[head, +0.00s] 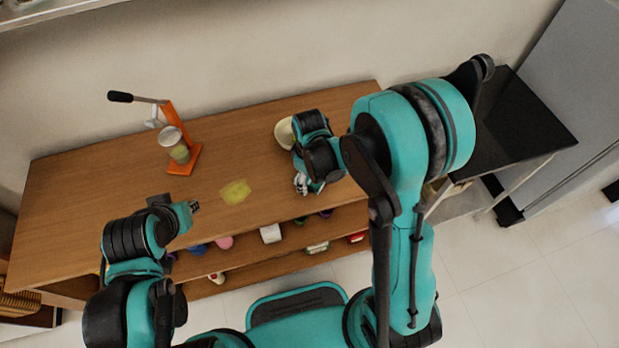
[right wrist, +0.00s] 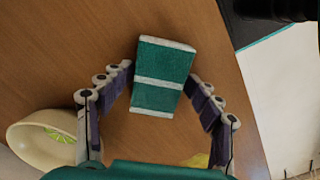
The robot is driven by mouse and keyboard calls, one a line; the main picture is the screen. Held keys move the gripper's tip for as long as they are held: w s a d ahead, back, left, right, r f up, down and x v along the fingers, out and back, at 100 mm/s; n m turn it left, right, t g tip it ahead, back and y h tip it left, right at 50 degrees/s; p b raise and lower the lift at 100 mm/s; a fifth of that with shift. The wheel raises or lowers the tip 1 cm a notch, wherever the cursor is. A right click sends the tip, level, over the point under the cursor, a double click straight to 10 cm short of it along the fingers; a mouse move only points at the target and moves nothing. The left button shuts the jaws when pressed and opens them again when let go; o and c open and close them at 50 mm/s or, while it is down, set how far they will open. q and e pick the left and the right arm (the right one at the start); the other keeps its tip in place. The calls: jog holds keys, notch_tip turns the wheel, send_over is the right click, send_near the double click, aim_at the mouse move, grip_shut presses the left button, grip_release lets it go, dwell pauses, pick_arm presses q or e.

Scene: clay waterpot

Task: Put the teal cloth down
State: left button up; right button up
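The teal cloth (right wrist: 162,80) is a folded block with white bands, between the fingers of my right gripper (right wrist: 161,73) in the right wrist view. Both fingers lean inward with their tips against its sides. In the head view my right gripper (head: 303,184) is over the front right of the wooden table (head: 90,200), and a bit of the cloth (head: 319,187) shows beside the fingers. I cannot tell whether the cloth touches the tabletop. My left gripper (head: 190,207) is by the table's front left, apart from the cloth; its fingers are too small to read.
A yellow-green patch (head: 235,191) lies mid-table between the grippers. A cream bowl (right wrist: 38,138) with green pieces is beside my right gripper. An orange press (head: 179,137) with a glass stands at the back left. Shelves with several small items are below the tabletop.

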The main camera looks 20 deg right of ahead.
jog(key=shift+w+d, duration=0.1)
jog(key=shift+w, duration=0.05)
dwell(0.3)
jog(key=shift+r+p, duration=0.3)
notch_tip(320, 180, up, 11)
jog(key=p, duration=0.4)
jog(key=s+d+r+m+t, duration=0.4)
jog(key=s+r+m+t, duration=0.3)
jog(key=s+r+m, duration=0.2)
notch_tip(320, 180, up, 2)
jog(key=shift+s+d+r, duration=0.15)
jog(key=shift+s+d, duration=0.15)
jog(key=shift+s, duration=0.4)
